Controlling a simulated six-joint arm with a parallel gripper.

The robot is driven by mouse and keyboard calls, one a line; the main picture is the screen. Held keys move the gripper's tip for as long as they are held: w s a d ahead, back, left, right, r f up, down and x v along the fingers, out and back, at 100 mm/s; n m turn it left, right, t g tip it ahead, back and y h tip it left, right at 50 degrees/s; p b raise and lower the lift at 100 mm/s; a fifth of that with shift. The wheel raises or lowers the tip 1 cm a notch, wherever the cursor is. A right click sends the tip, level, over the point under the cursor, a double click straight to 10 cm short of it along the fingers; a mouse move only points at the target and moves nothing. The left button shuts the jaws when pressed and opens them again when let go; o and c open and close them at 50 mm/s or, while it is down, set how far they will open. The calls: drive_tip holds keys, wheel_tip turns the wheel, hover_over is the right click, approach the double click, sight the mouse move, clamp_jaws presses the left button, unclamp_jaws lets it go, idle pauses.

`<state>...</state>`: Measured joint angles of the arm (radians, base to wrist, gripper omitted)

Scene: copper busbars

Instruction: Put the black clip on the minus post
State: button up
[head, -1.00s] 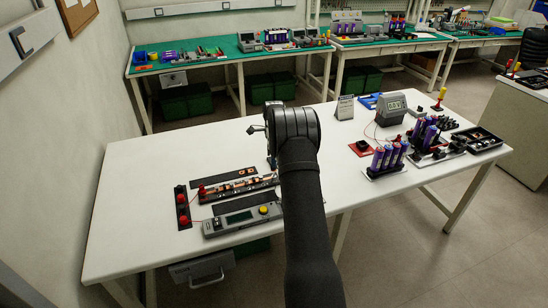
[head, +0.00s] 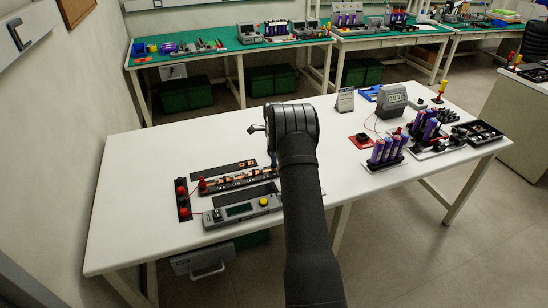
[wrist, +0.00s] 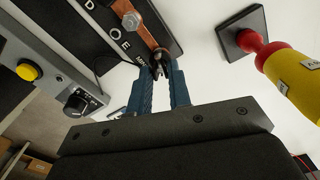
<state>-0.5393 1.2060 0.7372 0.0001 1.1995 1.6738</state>
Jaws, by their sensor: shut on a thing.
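In the wrist view my gripper (wrist: 160,80) has its blue fingers shut on the black clip (wrist: 157,60), which is small and dark at the fingertips. The clip is right by the end of a copper busbar (wrist: 150,32) with a hex bolt (wrist: 131,20), on a black lettered strip. I cannot tell whether the clip touches the bar, nor pick out the minus post for certain. In the head view my arm hides the clip and most of my gripper. The busbar strip (head: 232,183) runs left from behind it, with a red clip (head: 202,184) at its left end.
A grey meter unit (head: 240,209) with a yellow button stands in front of the strip; its knob (wrist: 76,104) is close left in the wrist view. A yellow-handled red piece (wrist: 285,65) stands close right. Purple cells (head: 387,150) are farther right.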

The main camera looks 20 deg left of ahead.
drive_tip(key=shift+f, duration=0.15)
drive_tip(key=o, duration=0.9)
drive_tip(key=shift+r, duration=3)
